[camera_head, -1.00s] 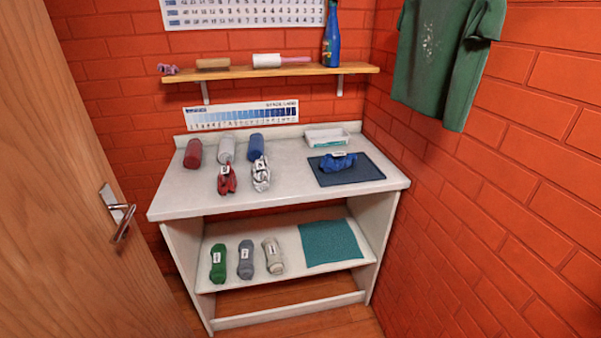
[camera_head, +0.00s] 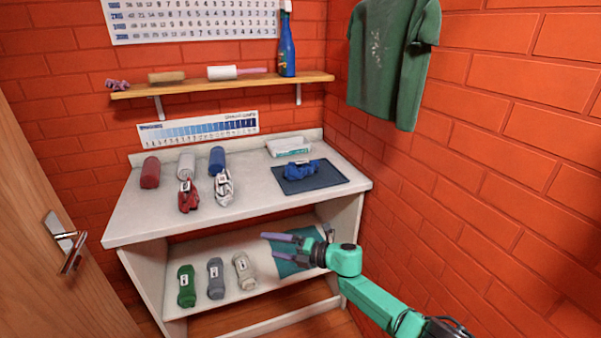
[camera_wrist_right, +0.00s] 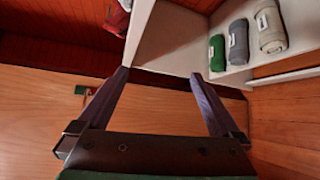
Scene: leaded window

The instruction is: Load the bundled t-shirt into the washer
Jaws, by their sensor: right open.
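A blue bundled cloth with a white tag (camera_head: 301,170) lies on a dark mat (camera_head: 337,179) at the right of the white counter. A red bundle (camera_head: 188,196) and a white-and-dark bundle (camera_head: 223,188) lie at the counter's left; I cannot tell which is the task's t-shirt. A green t-shirt (camera_head: 388,65) hangs on the right wall. No washer shows. My right gripper (camera_head: 268,246) is open and empty, in front of the lower shelf and below the counter top. Its open fingers also show in the right wrist view (camera_wrist_right: 160,76). My left gripper is out of view.
Green, grey and beige rolls and a teal cloth (camera_head: 287,264) lie on the lower shelf. A wooden door (camera_head: 50,290) stands left, a brick wall right.

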